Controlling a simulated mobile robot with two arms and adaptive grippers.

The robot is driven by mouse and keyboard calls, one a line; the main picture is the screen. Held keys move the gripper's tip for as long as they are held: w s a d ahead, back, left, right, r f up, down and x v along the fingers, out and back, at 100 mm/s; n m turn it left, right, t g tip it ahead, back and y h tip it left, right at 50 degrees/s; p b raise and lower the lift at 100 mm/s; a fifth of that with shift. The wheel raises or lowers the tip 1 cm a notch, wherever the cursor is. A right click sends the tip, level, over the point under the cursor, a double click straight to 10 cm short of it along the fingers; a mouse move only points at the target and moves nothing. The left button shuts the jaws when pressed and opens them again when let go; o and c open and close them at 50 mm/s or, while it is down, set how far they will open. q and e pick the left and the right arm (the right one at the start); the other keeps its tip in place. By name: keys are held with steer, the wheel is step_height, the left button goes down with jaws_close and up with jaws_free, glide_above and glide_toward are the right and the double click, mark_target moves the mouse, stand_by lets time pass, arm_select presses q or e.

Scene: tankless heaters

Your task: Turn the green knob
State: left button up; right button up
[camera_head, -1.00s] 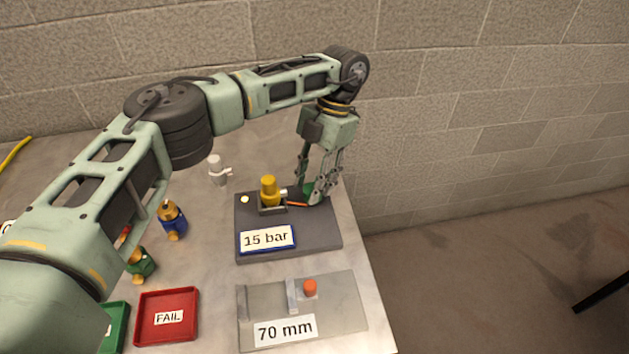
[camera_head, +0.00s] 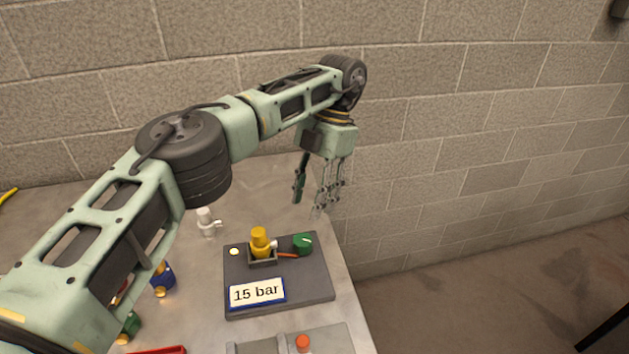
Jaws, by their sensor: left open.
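The green knob (camera_head: 303,243) sits at the back right of a dark grey test board (camera_head: 300,285), with a light mark on its top. Beside it on the board, a yellow-topped valve (camera_head: 259,241) stands upright in a holder, and a short orange line runs between them. My left gripper (camera_head: 308,207) is open and empty, above and behind the knob, apart from it, with fingers pointing down. My right gripper is not in view.
A blue and brass part (camera_head: 162,279) lies further left. A grey plate with an orange button (camera_head: 303,343) is in front.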

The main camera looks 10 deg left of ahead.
arm_select(q)
steer(key=shift+v, duration=1.9)
